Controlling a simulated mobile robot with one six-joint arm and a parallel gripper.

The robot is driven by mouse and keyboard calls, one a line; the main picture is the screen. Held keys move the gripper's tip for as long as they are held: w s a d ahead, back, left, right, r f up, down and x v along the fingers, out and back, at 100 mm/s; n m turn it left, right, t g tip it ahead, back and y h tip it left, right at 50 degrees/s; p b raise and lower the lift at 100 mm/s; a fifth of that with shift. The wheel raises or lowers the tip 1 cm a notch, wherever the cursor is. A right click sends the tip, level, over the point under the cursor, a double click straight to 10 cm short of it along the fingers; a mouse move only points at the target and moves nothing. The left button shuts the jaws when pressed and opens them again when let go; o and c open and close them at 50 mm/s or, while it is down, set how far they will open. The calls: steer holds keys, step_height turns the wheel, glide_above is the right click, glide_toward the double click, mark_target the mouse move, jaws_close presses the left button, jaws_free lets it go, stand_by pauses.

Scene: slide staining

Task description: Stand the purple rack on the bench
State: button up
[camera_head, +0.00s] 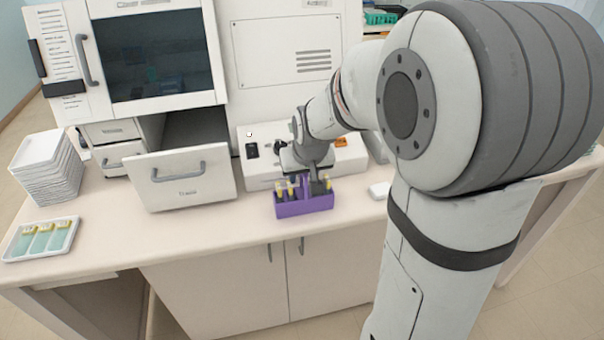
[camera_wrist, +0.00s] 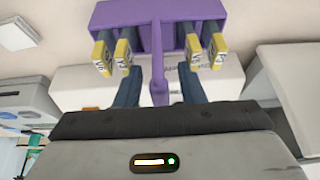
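The purple rack (camera_head: 304,205) is upright at the front part of the bench (camera_head: 190,232), near its front edge. It appears to rest on the bench top, though its underside is hard to see. It carries several dark slides with yellow labels. My gripper (camera_head: 307,175) is right above it, pointing down. In the wrist view, the rack (camera_wrist: 145,14) is at the top, with its upright handle reaching between my gripper's two fingers (camera_wrist: 160,72). The fingers stand apart, with a visible gap on each side of the handle's knob.
A low white device (camera_head: 255,176) stands close behind the rack. An open drawer (camera_head: 180,185) juts out to the left. A shallow tray (camera_head: 68,247) with slides and a stack of white trays (camera_head: 48,180) are at the far left. The bench between tray and rack is clear.

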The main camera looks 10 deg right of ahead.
steer(key=shift+r, duration=0.1)
steer(key=shift+r, duration=0.25)
steer(key=b+v, duration=0.1)
steer(key=v, duration=1)
steer(key=s+f+g, duration=0.1)
steer(key=s+f, duration=0.2)
steer(key=s, duration=0.5)
steer(key=s+f, duration=0.3)
steer(key=s, duration=0.6)
steer(key=shift+f+g, duration=0.2)
steer(key=shift+g, duration=0.2)
steer(key=shift+c, duration=0.2)
